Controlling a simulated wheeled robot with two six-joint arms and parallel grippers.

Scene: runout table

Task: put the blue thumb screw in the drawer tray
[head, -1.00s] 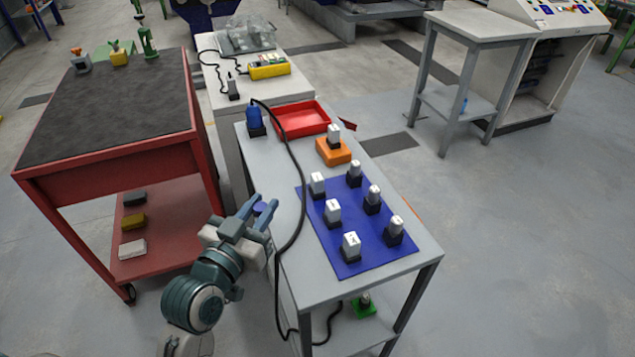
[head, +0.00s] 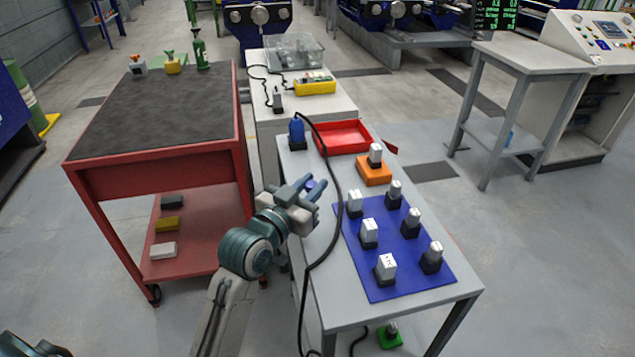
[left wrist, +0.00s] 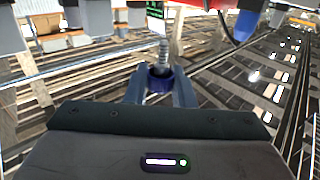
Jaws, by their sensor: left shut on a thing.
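The blue thumb screw (head: 311,184) is between the fingers of my left gripper (head: 311,190), which is shut on it. In the left wrist view, the blue knurled head (left wrist: 160,82) sits between the fingertips and a grey threaded shank (left wrist: 163,50) extends beyond it. In the head view the gripper is at the left edge of the grey table, on the near side of the red tray. The red tray (head: 368,146), the only tray-like drawer I see, lies at the table's far end and looks empty. My right gripper is out of view.
A black cable (head: 334,215) runs along the table beside my left gripper. A blue upright tool (head: 297,132) stands left of the tray. An orange block (head: 374,172) and a blue mat (head: 408,288) with several white-and-black pieces occupy the right. A red cart (head: 150,185) stands left.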

